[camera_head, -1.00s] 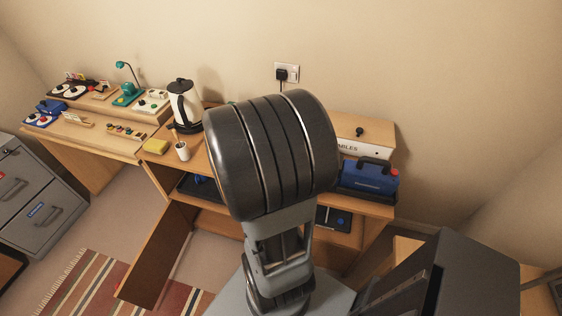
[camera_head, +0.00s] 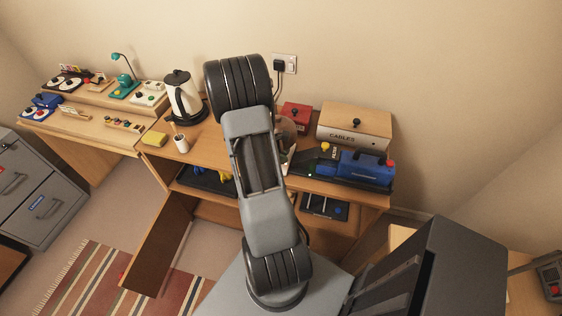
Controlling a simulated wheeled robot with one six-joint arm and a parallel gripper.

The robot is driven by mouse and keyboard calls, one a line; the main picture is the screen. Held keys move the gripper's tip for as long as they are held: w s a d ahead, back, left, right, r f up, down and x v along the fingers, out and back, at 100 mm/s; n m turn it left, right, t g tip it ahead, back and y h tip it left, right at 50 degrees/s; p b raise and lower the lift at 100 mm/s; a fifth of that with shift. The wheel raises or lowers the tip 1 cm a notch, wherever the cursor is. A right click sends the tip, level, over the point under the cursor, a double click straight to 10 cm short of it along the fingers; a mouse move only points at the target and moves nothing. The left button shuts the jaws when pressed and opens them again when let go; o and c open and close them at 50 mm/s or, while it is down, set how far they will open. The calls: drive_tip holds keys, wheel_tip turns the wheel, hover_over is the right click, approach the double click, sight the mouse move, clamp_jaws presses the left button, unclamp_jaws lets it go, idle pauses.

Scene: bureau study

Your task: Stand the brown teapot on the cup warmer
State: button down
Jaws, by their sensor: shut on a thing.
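I cannot make out the brown teapot for sure. A brownish rounded shape (camera_head: 287,126) shows partly behind my arm on the right desk, but I cannot tell what it is. A dark flat slab (camera_head: 304,167) with a small light lies on the desk top left of the blue machine; it may be the cup warmer, and my arm hides part of that area. My gripper is hidden behind my own arm links, so its jaws and anything in them do not show.
A red box (camera_head: 295,116), a cables box (camera_head: 354,126) and a blue machine (camera_head: 364,168) stand right. A cabinet door (camera_head: 160,245) hangs open.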

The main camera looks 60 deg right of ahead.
drive_tip(key=shift+w+d+f+p, duration=0.1)
drive_tip(key=shift+d+f+p, duration=0.05)
drive_tip(key=shift+f, duration=0.45)
drive_tip(key=shift+w+d+f+p, duration=0.1)
drive_tip(key=shift+f+p, duration=0.05)
drive_tip(key=shift+f, duration=1.1)
drive_tip(key=shift+f, duration=0.15)
drive_tip(key=c, duration=1.1)
unclamp_jaws()
drive_tip(key=shift+c, duration=0.2)
